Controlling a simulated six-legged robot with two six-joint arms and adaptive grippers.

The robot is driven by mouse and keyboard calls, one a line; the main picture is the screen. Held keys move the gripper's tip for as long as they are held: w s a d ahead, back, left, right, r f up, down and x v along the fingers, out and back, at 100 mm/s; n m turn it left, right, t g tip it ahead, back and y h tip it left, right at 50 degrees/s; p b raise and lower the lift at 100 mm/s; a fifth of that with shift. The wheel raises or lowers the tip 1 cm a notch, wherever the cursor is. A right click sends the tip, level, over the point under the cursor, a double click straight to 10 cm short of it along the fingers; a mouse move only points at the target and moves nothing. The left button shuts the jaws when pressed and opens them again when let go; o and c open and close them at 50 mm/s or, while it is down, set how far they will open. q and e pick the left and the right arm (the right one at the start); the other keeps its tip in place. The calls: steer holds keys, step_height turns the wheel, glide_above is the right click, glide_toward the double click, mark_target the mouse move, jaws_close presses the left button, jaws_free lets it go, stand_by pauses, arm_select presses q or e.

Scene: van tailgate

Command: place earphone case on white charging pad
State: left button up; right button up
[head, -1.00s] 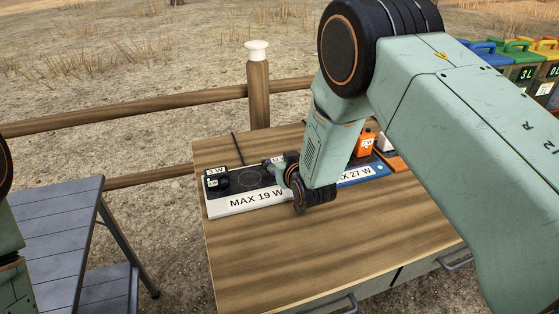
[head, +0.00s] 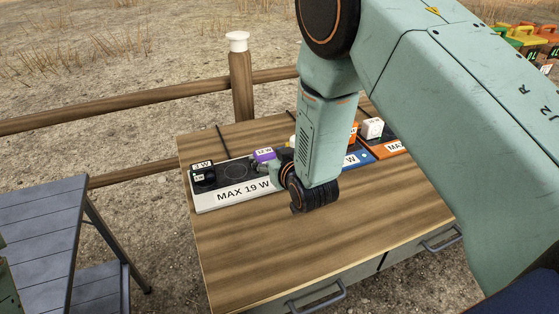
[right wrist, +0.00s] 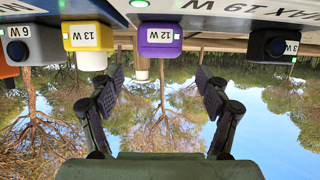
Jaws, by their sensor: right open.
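The white charging pad (head: 217,204), marked MAX 19 W, lies at the table's left; its edge also shows upside down in the right wrist view (right wrist: 240,8). On it are a black thing marked 3 W (head: 203,178) and, near its right end, a purple thing marked 12 W (head: 265,154). I cannot tell which thing is the earphone case. My right gripper (right wrist: 160,76) is open and empty. Its fingers point toward the purple block (right wrist: 160,48), apart from it. In the head view my right arm hides part of that area. My left gripper is out of view.
A yellow 13 W block (right wrist: 88,40) and a grey 6 W block (right wrist: 35,45) stand beside the purple one. A blue pad (head: 357,160) and an orange pad (head: 388,151) lie further right; a white cube (head: 373,128) is there. The table's front (head: 270,250) is clear.

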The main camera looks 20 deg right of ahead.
steer(key=shift+v, duration=2.9)
